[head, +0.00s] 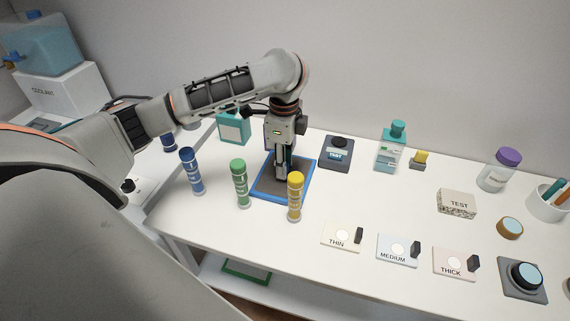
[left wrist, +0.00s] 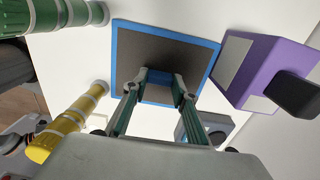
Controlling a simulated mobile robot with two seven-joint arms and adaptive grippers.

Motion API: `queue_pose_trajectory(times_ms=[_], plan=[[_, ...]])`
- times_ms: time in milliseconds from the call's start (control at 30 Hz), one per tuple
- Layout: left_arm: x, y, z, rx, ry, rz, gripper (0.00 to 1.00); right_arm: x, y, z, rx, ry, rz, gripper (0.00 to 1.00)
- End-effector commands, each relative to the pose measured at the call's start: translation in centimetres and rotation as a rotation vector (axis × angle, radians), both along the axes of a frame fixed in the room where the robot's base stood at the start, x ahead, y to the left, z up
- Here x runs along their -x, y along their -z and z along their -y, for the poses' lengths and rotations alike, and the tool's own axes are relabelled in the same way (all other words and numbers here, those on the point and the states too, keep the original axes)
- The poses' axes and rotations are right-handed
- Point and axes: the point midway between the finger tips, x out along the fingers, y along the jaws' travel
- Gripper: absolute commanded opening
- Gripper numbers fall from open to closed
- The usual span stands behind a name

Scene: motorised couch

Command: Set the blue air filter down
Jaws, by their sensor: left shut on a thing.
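The blue air filter (head: 265,187) is a flat square with a blue frame and a dark grey middle. It lies level at or just above the white table; I cannot tell if it touches. My left gripper (head: 281,177) points straight down over its middle. In the left wrist view the filter (left wrist: 165,45) fills the upper middle, and the fingers of the left gripper (left wrist: 159,86) are shut on a blue grip piece at its centre. The fingers hide part of the filter. My right gripper is not in view.
Blue (head: 192,172), green (head: 240,183) and yellow (head: 295,197) tubes stand close to the filter's left and front. A purple box (left wrist: 255,70) is beside it in the left wrist view. A dark device (head: 337,152) is to its right. Labelled cards (head: 342,236) lie in front right.

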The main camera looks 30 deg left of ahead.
Motion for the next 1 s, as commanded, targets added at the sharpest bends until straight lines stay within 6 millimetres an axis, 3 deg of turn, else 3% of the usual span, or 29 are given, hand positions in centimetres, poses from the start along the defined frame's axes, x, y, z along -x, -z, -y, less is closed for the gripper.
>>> queue_pose_trajectory(times_ms=[233, 267, 300, 733, 1000], plan=[[0.0, 0.1, 0.0, 0.001, -0.001, 0.001, 0.0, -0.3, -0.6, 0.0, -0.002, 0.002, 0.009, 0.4], [0.0, 0.1, 0.0, 0.001, 0.0, 0.001, 0.35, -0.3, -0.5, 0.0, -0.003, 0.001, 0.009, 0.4], [0.0, 0.1, 0.0, 0.001, 0.0, 0.001, 0.44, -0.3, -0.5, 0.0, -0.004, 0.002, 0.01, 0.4], [0.0, -0.2, 0.0, 0.0, 0.001, 0.001, 0.44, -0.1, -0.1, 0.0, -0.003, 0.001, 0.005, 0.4], [-0.1, -5.6, -0.1, -0.001, 0.0, 0.008, 0.44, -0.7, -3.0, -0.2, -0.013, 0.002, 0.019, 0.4]])
